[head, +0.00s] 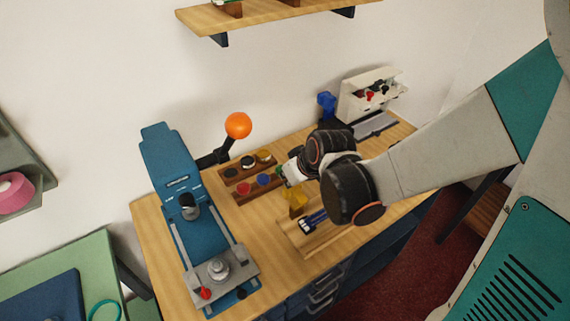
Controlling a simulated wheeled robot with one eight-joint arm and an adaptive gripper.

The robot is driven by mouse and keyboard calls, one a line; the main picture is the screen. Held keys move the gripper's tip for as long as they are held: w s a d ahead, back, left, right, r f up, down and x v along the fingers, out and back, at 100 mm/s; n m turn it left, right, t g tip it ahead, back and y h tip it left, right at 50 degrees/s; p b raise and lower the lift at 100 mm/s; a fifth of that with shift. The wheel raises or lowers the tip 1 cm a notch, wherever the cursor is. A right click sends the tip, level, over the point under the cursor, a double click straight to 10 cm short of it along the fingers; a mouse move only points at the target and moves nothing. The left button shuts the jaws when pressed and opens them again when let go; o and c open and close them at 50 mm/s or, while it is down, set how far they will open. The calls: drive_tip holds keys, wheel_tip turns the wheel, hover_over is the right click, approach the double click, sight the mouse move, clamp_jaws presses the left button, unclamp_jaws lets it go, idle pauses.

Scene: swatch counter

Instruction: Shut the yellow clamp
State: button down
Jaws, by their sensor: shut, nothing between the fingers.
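A yellow piece (296,197), which looks like the yellow clamp, stands on the wooden counter at the back edge of a wooden board. It is small and partly covered by my arm, so I cannot tell whether it is open or shut. My gripper (291,178) is shut and empty, just above and beside the yellow piece. The dark wrist hides part of the area, and I cannot tell whether the fingertips touch the clamp.
A blue press (172,170) with an orange-knobbed lever (238,125) stands at left. Wooden racks (240,175) with coloured round pieces lie behind the clamp. A blue-and-white tool (314,219) lies on the board. An open white case (368,95) stands at the back right.

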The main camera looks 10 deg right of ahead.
drive_tip(key=shift+s, duration=0.2)
drive_tip(key=shift+r+p, duration=0.65)
drive_tip(key=shift+r, duration=0.15)
drive_tip(key=shift+w, duration=0.1)
drive_tip(key=w+a+r, duration=0.1)
drive_tip(key=w+a, duration=0.1)
drive_tip(key=w, duration=0.2)
drive_tip(key=p+v, duration=0.3)
drive_tip(key=v, duration=0.6)
drive_tip(key=shift+r, duration=0.4)
drive_tip(key=shift+w+d, duration=0.1)
drive_tip(key=shift+w, duration=0.05)
